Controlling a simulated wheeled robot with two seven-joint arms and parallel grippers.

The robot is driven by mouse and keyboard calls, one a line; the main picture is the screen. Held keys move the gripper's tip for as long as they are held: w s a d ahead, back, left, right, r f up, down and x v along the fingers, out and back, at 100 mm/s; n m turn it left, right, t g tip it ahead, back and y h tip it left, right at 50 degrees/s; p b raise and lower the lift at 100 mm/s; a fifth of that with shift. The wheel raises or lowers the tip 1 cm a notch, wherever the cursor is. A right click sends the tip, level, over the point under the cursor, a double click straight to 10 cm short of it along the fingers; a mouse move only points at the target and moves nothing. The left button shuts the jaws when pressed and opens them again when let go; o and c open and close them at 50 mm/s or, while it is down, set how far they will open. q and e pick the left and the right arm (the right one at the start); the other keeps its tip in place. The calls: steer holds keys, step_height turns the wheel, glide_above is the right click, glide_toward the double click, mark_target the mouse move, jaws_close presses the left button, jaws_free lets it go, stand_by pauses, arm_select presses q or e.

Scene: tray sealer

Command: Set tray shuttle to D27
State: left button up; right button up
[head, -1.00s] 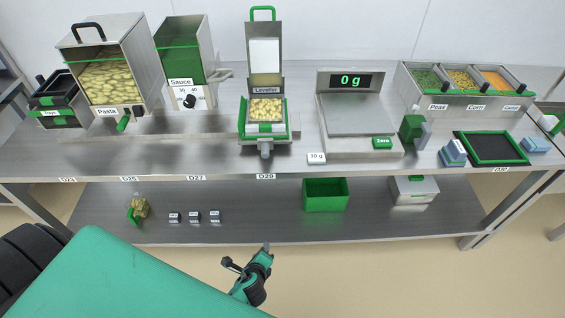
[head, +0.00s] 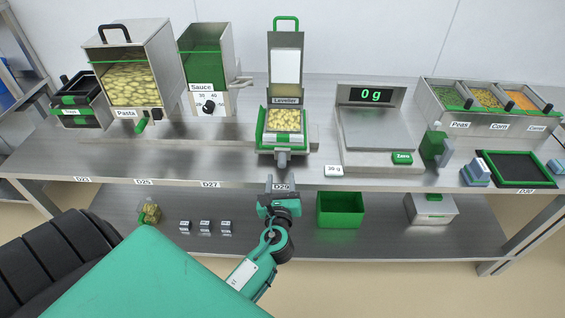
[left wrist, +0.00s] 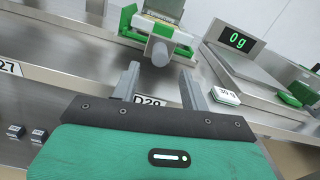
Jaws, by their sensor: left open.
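The tray shuttle (head: 283,142) holds a tray of pasta under the Leveller (head: 286,85), above the D29 label (head: 281,187) on the bench edge. A round grey knob (head: 282,158) sticks out from its front; it also shows in the left wrist view (left wrist: 160,50). The D27 label (head: 210,184) is to the left along the same edge. My left gripper (head: 283,182) is open and empty, just in front of the edge at D29, below and short of the knob. In the left wrist view its two fingers (left wrist: 160,88) point toward the knob without touching it. My right gripper is not in view.
Left of the Leveller stand the Sauce dispenser (head: 209,65) and Pasta hopper (head: 135,66). To the right are the 30 g block (head: 334,170) and the scale (head: 380,130) reading 0 g. The bench in front of D25 and D27 is clear. A green bin (head: 340,211) is on the lower shelf.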

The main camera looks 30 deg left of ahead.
mark_target(281, 166)
arm_select(q)
steer(key=x, duration=0.7)
steer(key=shift+a, duration=0.1)
jaws_close()
